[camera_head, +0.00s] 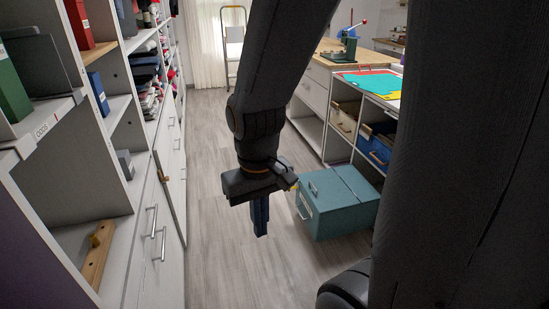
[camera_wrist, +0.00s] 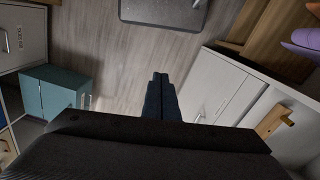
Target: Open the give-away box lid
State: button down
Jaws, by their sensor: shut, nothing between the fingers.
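A teal box (camera_head: 340,217) stands on the floor in front of the cubbies on the right. Its lid (camera_head: 333,185) is shut, with a handle on top and another handle on its left side. The box also shows at the left of the wrist view (camera_wrist: 54,92). No label reading give-away can be made out on it. My gripper (camera_head: 261,232) points down over the aisle floor, to the left of the box and apart from it. Its fingers (camera_wrist: 160,78) are shut together with nothing between them.
White shelving with cupboard doors (camera_head: 150,240) lines the left side. A wooden bar (camera_head: 98,255) lies on its lower shelf. Cubbies with bins (camera_head: 376,150) stand under a worktop on the right. A stepladder (camera_head: 233,42) is at the back. The aisle floor (camera_head: 205,150) is clear.

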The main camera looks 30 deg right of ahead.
aim_at(328, 193)
jog(key=k, duration=0.65)
jog(key=z, duration=0.75)
jog(key=i, duration=1.3)
jog(key=u, duration=0.3)
